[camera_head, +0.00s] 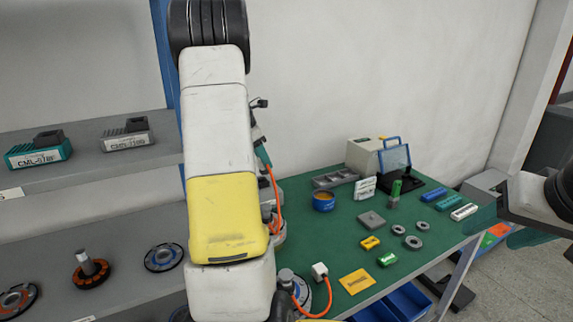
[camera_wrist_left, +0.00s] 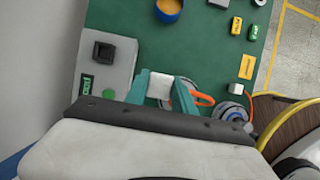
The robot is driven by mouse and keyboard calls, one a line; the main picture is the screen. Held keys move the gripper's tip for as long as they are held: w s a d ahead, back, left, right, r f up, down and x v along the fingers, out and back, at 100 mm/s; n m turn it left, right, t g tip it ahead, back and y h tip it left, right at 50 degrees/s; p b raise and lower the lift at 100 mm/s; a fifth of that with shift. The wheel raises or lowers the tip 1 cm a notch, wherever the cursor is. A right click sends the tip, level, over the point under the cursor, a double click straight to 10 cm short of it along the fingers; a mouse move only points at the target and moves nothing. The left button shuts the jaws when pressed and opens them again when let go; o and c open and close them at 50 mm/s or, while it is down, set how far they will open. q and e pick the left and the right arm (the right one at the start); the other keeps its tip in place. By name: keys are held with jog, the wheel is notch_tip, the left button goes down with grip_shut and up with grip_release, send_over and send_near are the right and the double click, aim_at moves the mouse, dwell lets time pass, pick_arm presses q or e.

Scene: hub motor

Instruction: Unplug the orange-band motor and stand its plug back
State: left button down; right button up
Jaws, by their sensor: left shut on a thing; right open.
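My left gripper (camera_wrist_left: 163,78) is shut on a white plug (camera_wrist_left: 160,88), held between its teal fingers beside a grey tester box (camera_wrist_left: 122,65) with a black socket. In the head view my left arm hides most of this gripper; a teal finger (camera_head: 262,153) shows. An orange cable (camera_wrist_left: 203,99) runs beside a partly hidden motor (camera_wrist_left: 187,100); the cable also shows in the head view (camera_head: 277,200). Another motor (camera_head: 286,280) stands nearer, with a white plug (camera_head: 320,269) upright on an orange cable. I cannot make out which motor has the orange band. My right gripper (camera_head: 510,228) is open and empty at the right.
The green table (camera_head: 330,235) also holds a yellow card (camera_head: 356,281), a blue cup (camera_head: 324,200), grey rings (camera_head: 413,242) and small coloured blocks. A white machine (camera_head: 378,157) stands at its back. Shelves (camera_head: 110,202) with motor parts lie left. Blue bins (camera_head: 405,300) sit below the front edge.

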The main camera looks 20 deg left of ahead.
pick_arm(q)
jog(key=shift+r, duration=0.2)
jog(key=shift+w, duration=0.1)
jog(key=w+d, duration=0.7)
jog(key=w, duration=0.1)
notch_tip(320, 180, down, 19)
jog(key=shift+r, duration=0.1)
dwell(1.4)
dwell(0.3)
jog(key=shift+f, duration=0.7)
jog(key=shift+a+f, duration=0.1)
jog(key=shift+f, duration=0.45)
